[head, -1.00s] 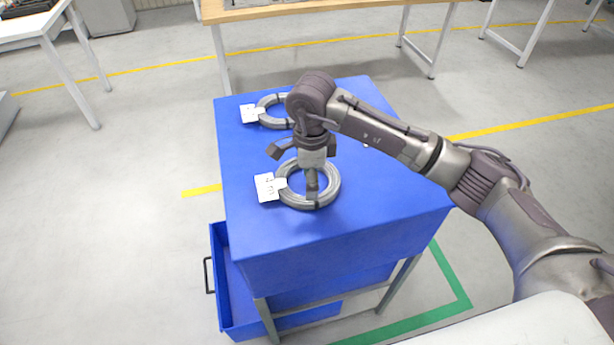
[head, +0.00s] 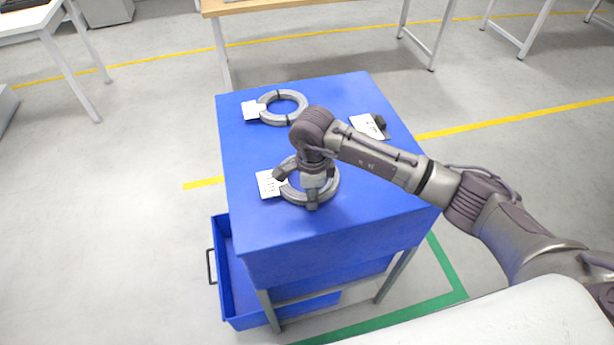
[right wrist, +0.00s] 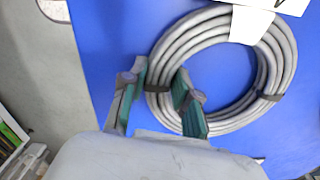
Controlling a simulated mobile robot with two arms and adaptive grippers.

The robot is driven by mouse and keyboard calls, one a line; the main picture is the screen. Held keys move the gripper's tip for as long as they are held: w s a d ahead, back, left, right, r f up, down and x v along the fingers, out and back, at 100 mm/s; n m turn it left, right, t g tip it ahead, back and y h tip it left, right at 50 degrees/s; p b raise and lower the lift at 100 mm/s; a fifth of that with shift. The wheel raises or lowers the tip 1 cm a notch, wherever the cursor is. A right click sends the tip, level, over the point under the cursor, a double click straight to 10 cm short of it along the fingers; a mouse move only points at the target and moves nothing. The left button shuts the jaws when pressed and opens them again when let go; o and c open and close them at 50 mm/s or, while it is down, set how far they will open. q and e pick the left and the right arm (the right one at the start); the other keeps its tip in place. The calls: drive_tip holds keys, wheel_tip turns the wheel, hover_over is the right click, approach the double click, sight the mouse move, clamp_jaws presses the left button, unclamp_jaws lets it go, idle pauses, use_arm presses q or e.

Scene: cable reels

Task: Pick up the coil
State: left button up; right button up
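A grey cable coil (head: 334,186) with dark bands and a white tag (head: 268,184) lies flat on the near part of the blue table top (head: 270,225). In the right wrist view the coil (right wrist: 285,58) shows large. My right gripper (head: 308,190) is down at this coil, pointing downward. In the right wrist view, the right gripper (right wrist: 158,97) is open, one finger outside the ring and one inside. A section of cable lies between them; contact is unclear. A second grey coil (head: 302,106) with a tag lies farther back. My left gripper is not in view.
A white card and a small dark item (head: 379,122) lie at the table's back right, partly behind my arm. An open blue drawer (head: 226,285) juts out at the lower left. A wooden bench (head: 270,5) stands behind.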

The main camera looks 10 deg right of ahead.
clamp_jaws()
drive_tip(key=shift+w+r, duration=0.1)
drive_tip(key=shift+r, duration=0.1)
drive_tip(key=shift+r+b, duration=0.3)
drive_tip(key=shift+b, duration=0.05)
wheel_tip(320, 180, up, 2)
drive_tip(key=shift+r+b, duration=0.2)
drive_tip(key=shift+b, duration=0.6)
drive_tip(key=s+d+r+b, duration=0.4)
drive_tip(key=s+r, duration=0.3)
drive_tip(key=s, duration=0.4)
drive_tip(key=shift+d+r, duration=0.15)
drive_tip(key=shift+r, duration=0.2)
